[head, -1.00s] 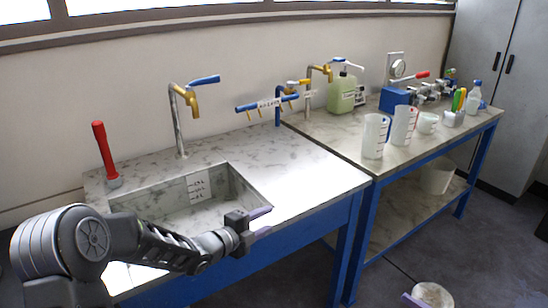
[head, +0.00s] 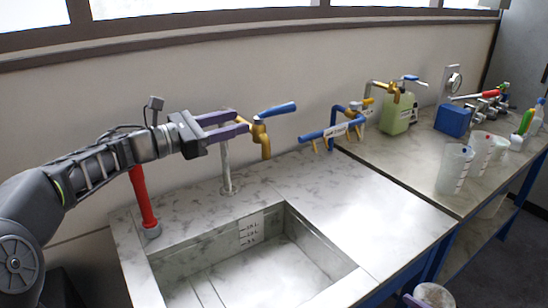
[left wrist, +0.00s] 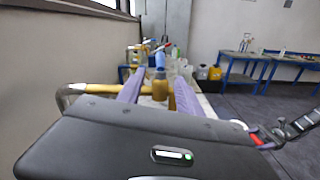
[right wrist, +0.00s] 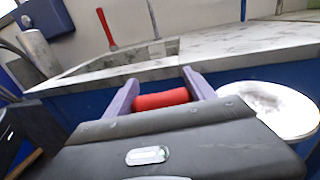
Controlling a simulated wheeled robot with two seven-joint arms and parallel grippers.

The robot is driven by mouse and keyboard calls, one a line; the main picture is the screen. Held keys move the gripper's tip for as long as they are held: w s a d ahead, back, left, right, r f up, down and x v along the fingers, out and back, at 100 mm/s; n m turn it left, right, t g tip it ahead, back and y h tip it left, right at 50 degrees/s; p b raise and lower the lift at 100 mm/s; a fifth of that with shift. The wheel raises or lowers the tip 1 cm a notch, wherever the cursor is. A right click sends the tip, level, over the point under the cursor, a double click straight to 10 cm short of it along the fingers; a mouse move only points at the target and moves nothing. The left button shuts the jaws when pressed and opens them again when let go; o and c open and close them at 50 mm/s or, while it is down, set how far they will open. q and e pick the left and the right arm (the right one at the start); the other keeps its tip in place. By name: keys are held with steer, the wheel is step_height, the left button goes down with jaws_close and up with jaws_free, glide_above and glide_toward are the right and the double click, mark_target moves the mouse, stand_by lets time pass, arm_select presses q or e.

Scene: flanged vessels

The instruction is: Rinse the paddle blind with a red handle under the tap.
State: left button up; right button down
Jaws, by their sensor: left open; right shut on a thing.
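The paddle blind's red handle (right wrist: 160,100) lies between the fingers of my right gripper (right wrist: 160,92), which is shut on it. A pale round plate (right wrist: 278,108), apparently the blind's disc, shows to its right and also at the head view's bottom edge (head: 434,294). The tap (head: 262,138) has a brass spout and a blue lever (head: 277,110). My left gripper (head: 248,124) is open, with its fingertips at the tap's brass head. In the left wrist view, the brass head (left wrist: 160,90) and lever appear between the fingers; contact cannot be told.
The empty sink (head: 262,262) lies below the tap. A red upright handle (head: 142,200) stands at its left rear corner, below my left arm. The counter right of the sink is clear.

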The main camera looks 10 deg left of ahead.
mark_target(266, 113)
arm_select(q)
steer(key=p+x, duration=0.3)
steer(key=x, duration=0.8)
steer(key=shift+d+r+p, duration=0.1)
steer(key=shift+r+p, duration=0.05)
steer(key=shift+p, duration=0.2)
steer(key=shift+w+d, duration=0.3)
steer(key=shift+w, duration=0.05)
jaws_close()
stand_by(1.1)
